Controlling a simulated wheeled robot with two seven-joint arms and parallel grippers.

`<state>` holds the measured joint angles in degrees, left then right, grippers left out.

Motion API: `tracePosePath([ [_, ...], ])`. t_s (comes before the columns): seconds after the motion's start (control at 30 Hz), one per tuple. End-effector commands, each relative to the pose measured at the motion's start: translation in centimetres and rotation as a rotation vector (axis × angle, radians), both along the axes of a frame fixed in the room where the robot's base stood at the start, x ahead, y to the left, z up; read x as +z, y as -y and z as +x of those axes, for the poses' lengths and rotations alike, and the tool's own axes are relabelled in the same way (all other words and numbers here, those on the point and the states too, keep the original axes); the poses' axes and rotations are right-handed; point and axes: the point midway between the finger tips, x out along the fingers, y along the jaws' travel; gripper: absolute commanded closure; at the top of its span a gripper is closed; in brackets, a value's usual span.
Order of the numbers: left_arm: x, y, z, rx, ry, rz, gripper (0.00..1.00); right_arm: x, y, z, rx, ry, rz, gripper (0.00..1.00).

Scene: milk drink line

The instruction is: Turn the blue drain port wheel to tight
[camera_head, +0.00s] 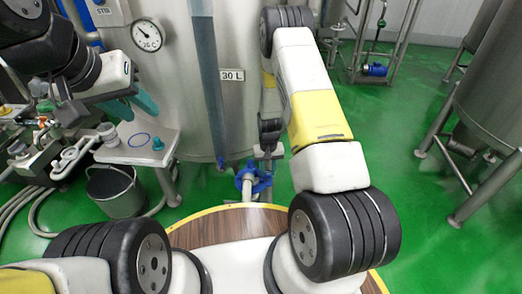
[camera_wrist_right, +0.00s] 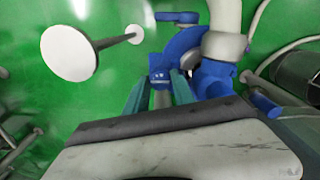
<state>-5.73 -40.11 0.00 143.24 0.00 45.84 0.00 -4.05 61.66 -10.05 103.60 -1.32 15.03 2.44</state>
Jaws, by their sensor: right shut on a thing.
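The blue drain port wheel (camera_head: 262,184) sits low under the steel tank, on the drain pipe, partly covered by my right arm in the head view. In the right wrist view a blue part of the wheel (camera_wrist_right: 160,68) lies between the teal fingertips of my right gripper (camera_wrist_right: 158,84). The right gripper is shut on it. More blue curved parts and a pale pipe (camera_wrist_right: 226,20) lie just beyond. My left gripper (camera_head: 138,104) is at the upper left over a small white table, with its teal fingers apart and empty, away from the wheel.
The steel tank (camera_head: 175,75) with a gauge (camera_head: 147,36) stands behind. The white table (camera_head: 135,152) holds a small teal piece (camera_head: 158,144). A grey bucket (camera_head: 115,192) stands on the green floor.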

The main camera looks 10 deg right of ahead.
Motion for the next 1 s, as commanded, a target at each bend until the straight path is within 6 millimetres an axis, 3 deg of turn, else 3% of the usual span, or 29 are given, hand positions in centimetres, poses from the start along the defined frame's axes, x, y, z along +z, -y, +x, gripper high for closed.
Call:
tracePosePath([
  [0.07,0.0,0.0,0.0,0.0,0.0,0.0,0.64,0.1,-0.1,0.2,-0.001,0.005,0.001,1.0],
  [0.1,0.0,0.0,0.0,0.0,0.0,0.0,0.64,0.1,-0.1,0.2,-0.001,0.005,0.001,0.62],
  [0.2,0.0,0.0,0.0,0.0,0.0,0.0,0.64,0.1,-0.1,0.2,-0.001,0.004,0.001,0.48],
  [0.5,0.0,0.0,0.0,0.0,0.0,0.0,0.64,0.6,0.0,0.1,0.0,0.003,0.001,0.48],
  [0.8,0.0,0.0,0.0,0.0,0.0,0.0,0.64,5.4,0.0,0.2,0.0,0.006,0.001,0.48],
  [1.0,0.0,0.0,0.0,0.0,0.0,0.0,0.64,7.5,-0.1,0.1,0.001,0.003,0.001,0.48],
])
